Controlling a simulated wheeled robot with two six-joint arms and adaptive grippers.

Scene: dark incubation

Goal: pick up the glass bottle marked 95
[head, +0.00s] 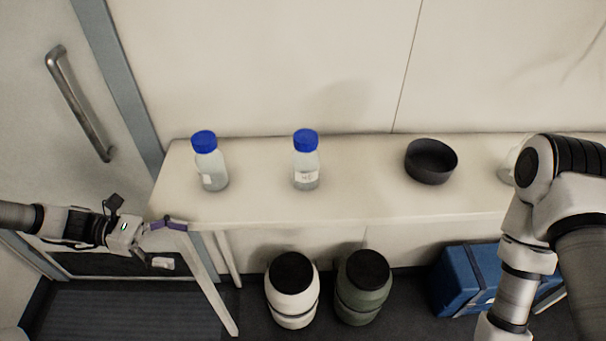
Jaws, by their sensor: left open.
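Two clear glass bottles with blue caps stand upright on the table (360,212). The left bottle (212,172) has a white label turned to the left, with no readable mark. The middle bottle (306,164) has a white label facing me with small dark characters, too blurred to read surely. My left gripper (166,245) is open and empty, off the table's left front corner, to the lower left of the left bottle and apart from both. My right arm comes in at the right; its gripper is out of view.
A dark round bowl (431,163) stands right of the bottles. A glass item (507,168) is partly hidden behind my right arm. Below are a white container (291,300), a green container (362,302) and a blue case (462,280). A wall rises behind the table.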

